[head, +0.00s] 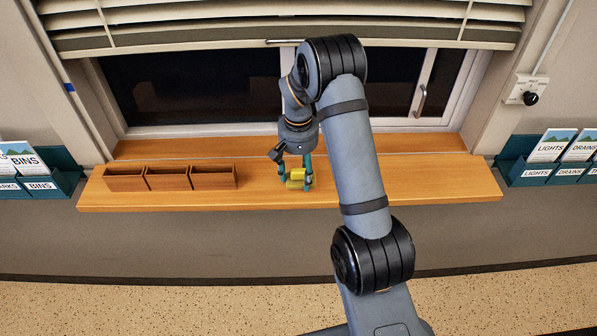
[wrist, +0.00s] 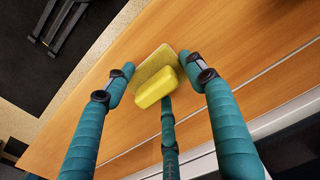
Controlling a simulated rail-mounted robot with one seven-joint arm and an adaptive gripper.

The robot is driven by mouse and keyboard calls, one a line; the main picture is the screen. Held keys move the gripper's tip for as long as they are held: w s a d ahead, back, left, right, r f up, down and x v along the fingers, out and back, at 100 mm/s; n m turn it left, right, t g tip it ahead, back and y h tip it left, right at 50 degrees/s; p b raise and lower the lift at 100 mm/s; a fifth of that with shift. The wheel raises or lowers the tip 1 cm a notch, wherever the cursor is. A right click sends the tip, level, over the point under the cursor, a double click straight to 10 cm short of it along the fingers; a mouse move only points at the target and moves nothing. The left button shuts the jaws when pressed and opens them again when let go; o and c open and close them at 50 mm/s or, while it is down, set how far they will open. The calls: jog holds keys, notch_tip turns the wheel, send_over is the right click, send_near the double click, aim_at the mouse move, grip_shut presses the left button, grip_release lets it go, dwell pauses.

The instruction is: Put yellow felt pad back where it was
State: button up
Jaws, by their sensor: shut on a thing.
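The yellow felt pad (head: 297,174) is between the teal fingers of my gripper (head: 295,182), over the wooden sill right of the compartments. In the wrist view the pad (wrist: 156,88) shows as a bright yellow block against a flatter, duller yellow piece (wrist: 148,68); I cannot tell whether they are one object. The fingers of my gripper (wrist: 160,78) surround it, two at the sides and one below, and are shut on it. The pad is at or just above the sill; any gap is hard to judge.
Three open wooden compartments (head: 170,178) stand on the left part of the sill (head: 420,184). The sill's right part is clear. Teal leaflet racks hang at the far left (head: 38,186) and far right (head: 540,172). A window (head: 200,85) with a blind (head: 285,20) is behind.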

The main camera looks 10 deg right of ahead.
aim_at(299, 170)
jog(key=shift+f, duration=0.2)
jog(key=o, duration=1.1)
notch_tip(299, 170, up, 12)
jog(key=b, duration=0.1)
jog(key=shift+r, duration=0.25)
notch_tip(299, 170, down, 12)
jog(key=shift+f+p, duration=0.15)
jog(key=shift+p, duration=0.3)
jog(key=shift+r+b, duration=0.7)
jog(key=shift+r, duration=1.3)
